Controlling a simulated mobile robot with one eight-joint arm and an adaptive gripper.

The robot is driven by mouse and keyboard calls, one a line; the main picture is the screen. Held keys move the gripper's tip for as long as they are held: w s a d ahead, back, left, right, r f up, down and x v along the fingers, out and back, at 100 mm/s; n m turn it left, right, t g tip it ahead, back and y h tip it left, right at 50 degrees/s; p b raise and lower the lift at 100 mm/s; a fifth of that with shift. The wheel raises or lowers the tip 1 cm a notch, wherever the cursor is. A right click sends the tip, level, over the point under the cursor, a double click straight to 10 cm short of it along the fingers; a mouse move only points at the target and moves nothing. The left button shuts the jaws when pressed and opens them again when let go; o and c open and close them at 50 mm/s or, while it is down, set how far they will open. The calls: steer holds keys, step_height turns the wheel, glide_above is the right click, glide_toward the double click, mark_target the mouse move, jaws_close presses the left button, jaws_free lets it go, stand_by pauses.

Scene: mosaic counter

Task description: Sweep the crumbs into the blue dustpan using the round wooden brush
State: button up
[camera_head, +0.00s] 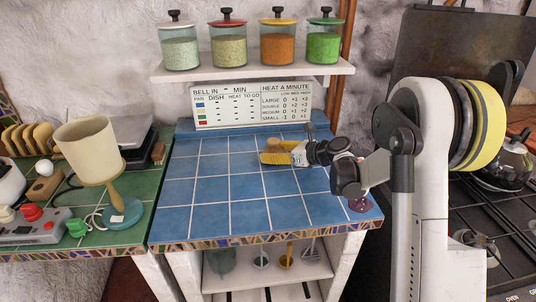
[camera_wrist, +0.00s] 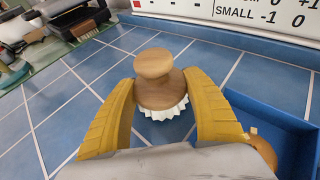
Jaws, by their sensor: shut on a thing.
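The round wooden brush (camera_wrist: 158,78) has a knobbed wooden top and white bristles, and it stands upright on the blue tiles. My gripper (camera_wrist: 160,95) has a yellow finger on each side of its wooden body and is shut on it. In the head view the brush (camera_head: 273,145) shows as a small wooden knob by my yellow fingers (camera_head: 275,157). The blue dustpan (camera_wrist: 262,105) is right of the brush in the wrist view, partly hidden by my right finger. A small pale crumb (camera_wrist: 253,130) shows at the dustpan, near a brown rounded thing (camera_wrist: 264,150) that I cannot identify.
The sign (camera_head: 252,104) and the jar shelf (camera_head: 250,72) stand behind the counter. A lamp (camera_head: 95,150) and a grey device (camera_head: 35,230) are on the green tiles at left. The stove (camera_head: 490,215) is at right. The front and left blue tiles (camera_head: 235,217) are clear.

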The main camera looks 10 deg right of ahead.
mark_target(273, 139)
steer(key=shift+r+p, duration=1.65)
steer(key=shift+r, duration=1.3)
